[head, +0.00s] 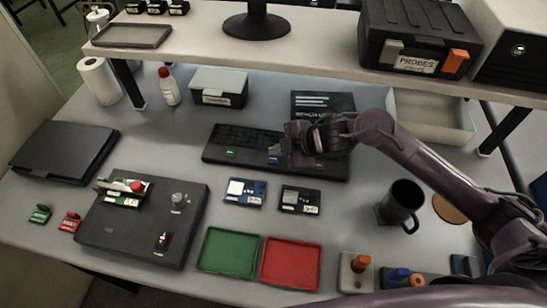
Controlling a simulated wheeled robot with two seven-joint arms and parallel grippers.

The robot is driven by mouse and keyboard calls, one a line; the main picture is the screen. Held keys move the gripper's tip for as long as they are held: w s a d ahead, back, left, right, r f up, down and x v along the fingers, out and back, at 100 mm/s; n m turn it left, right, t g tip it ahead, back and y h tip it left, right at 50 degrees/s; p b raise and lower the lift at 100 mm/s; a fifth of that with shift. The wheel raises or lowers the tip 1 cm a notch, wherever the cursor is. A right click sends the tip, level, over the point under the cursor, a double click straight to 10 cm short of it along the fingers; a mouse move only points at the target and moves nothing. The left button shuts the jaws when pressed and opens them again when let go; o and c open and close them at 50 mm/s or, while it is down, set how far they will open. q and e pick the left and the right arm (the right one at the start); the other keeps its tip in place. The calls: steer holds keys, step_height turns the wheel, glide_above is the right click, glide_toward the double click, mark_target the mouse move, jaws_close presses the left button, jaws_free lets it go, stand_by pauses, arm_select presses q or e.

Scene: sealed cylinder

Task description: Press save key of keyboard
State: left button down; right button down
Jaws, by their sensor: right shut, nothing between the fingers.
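A black keyboard (238,135) lies in the middle of the table, slightly angled. It has a green key (231,154) at its front left and a blue key (273,161) near its middle. Any lettering on the keys is too small to read. My right gripper (287,152) is over the middle of the keyboard, close to the blue key. It is shut and empty. Whether its tips touch a key I cannot tell. The gripper and forearm hide part of the keyboard's right half. My left gripper is not in view.
A black mug (401,203) stands right of the keyboard, below my right arm. Green (228,252) and red (290,263) trays and two small boards lie in front. A dark fixture plate (120,245) is at left. A raised shelf (200,38) spans the back.

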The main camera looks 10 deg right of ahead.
mark_target(278, 160)
steer(key=shift+f, duration=0.4)
steer(key=shift+f+b, duration=0.35)
steer(key=shift+f, duration=0.05)
stand_by(0.4)
steer(key=shift+r, duration=0.15)
steer(key=shift+r+p, duration=0.7)
steer(key=shift+p, duration=0.15)
step_height(278, 160, up, 5)
steer(key=p, duration=0.5)
steer(key=shift+r, duration=0.1)
stand_by(0.7)
